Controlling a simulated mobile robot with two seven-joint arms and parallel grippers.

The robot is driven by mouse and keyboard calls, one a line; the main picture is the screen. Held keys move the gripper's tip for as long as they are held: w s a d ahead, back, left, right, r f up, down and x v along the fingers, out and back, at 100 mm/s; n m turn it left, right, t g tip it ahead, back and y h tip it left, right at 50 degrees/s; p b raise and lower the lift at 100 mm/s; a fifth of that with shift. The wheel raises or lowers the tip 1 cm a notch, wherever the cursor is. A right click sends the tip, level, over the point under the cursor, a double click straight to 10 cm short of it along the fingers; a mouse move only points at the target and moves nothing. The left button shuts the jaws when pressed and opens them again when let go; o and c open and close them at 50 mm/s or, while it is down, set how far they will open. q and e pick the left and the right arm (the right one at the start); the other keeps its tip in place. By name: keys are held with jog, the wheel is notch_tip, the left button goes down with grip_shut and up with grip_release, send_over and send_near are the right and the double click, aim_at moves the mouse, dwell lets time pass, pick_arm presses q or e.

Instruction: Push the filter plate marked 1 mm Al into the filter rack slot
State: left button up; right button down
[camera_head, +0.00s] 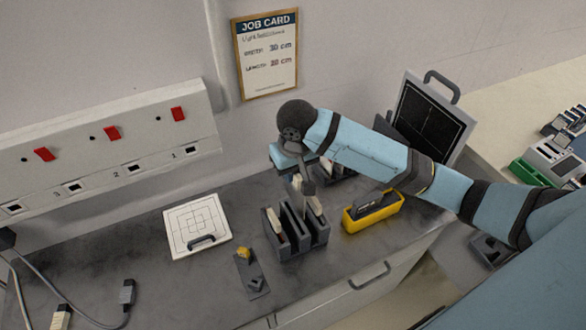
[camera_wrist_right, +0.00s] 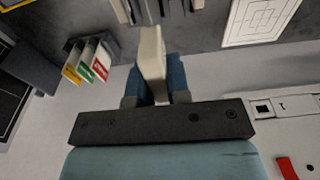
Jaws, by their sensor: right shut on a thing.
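My right gripper (camera_head: 296,165) is shut on a pale beige filter plate (camera_head: 311,197). In the right wrist view the gripper (camera_wrist_right: 154,92) has its two blue fingers on either side of the plate (camera_wrist_right: 151,50). The marking on this plate cannot be read. The plate hangs down at a dark grey slotted rack (camera_head: 308,239) on the bench; the rack also shows at the top of the right wrist view (camera_wrist_right: 165,12). I cannot tell how far the plate's lower end is inside a slot. Another beige piece (camera_head: 274,219) stands at the rack's left side. My left gripper is not in view.
A holder with several colour-labelled plates (camera_wrist_right: 88,60) stands behind the gripper. A yellow tray (camera_head: 374,217) is right of the rack, a white panel with a handle (camera_head: 197,226) left, and a small dark stand with a yellow knob (camera_head: 252,275) in front. A wall job card (camera_head: 266,55) hangs behind.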

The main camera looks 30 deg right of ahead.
aim_at(293, 186)
notch_tip(293, 186, down, 2)
jog(key=shift+s+f, duration=0.1)
jog(key=shift+s, duration=0.05)
jog(key=shift+f, duration=0.75)
jog(key=shift+f+b, duration=0.3)
jog(key=shift+f, duration=0.45)
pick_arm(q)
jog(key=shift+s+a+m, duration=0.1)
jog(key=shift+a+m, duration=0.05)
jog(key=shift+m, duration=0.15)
pick_arm(e)
jog(key=shift+p, duration=0.4)
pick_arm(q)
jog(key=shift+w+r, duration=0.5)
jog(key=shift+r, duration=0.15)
